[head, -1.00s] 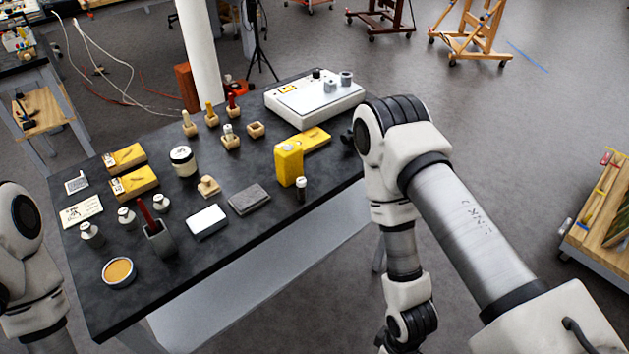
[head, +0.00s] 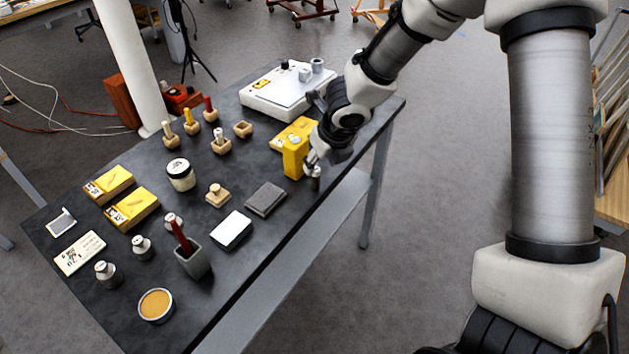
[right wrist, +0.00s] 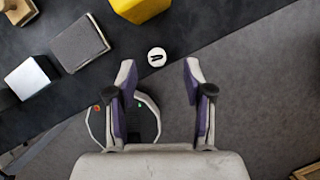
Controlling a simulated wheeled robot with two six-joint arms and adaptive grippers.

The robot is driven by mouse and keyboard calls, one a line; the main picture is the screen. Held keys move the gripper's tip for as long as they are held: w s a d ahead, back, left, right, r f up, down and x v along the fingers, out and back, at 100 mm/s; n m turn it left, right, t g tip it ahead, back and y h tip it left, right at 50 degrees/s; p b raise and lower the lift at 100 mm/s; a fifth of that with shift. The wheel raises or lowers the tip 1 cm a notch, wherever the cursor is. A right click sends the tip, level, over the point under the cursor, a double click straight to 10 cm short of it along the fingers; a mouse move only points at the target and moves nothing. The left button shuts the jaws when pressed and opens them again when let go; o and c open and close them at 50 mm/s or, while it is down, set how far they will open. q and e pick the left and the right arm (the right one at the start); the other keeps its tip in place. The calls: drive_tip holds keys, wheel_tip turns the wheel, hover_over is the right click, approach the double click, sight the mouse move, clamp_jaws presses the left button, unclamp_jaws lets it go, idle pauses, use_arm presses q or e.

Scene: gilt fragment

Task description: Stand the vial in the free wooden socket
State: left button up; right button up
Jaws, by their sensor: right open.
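The vial (head: 316,172) stands upright near the table's front edge, beside the yellow box; my right gripper partly hides it in the head view. In the right wrist view its round white cap (right wrist: 157,57) with a dark mark shows just beyond the fingertips, roughly centred between them. My right gripper (right wrist: 159,72) is open and empty, and in the head view it is close by the vial. The free wooden socket (head: 243,130) is an empty wooden block at the back of the table, near the white device. My left gripper is not in view.
Several other wooden sockets (head: 221,147) hold coloured or pale items beside the free one. The tall yellow box (head: 294,160) stands close to the vial. A grey block (head: 266,198) and a white-topped block (head: 232,230) lie to the left. The white device (head: 288,93) stands at the back right.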

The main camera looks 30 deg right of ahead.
sight(316, 170)
drive_tip(key=x, duration=0.1)
drive_tip(key=b+x, duration=0.1)
drive_tip(key=x, duration=0.2)
drive_tip(key=shift+w+a+f+b, duration=0.15)
drive_tip(key=shift+a+f+b, duration=0.15)
drive_tip(key=shift+b, duration=0.1)
drive_tip(key=shift+d+f, duration=0.2)
drive_tip(key=shift+w, duration=0.1)
drive_tip(key=shift+r, duration=0.1)
clamp_jaws()
drive_tip(key=shift+a+r, duration=0.1)
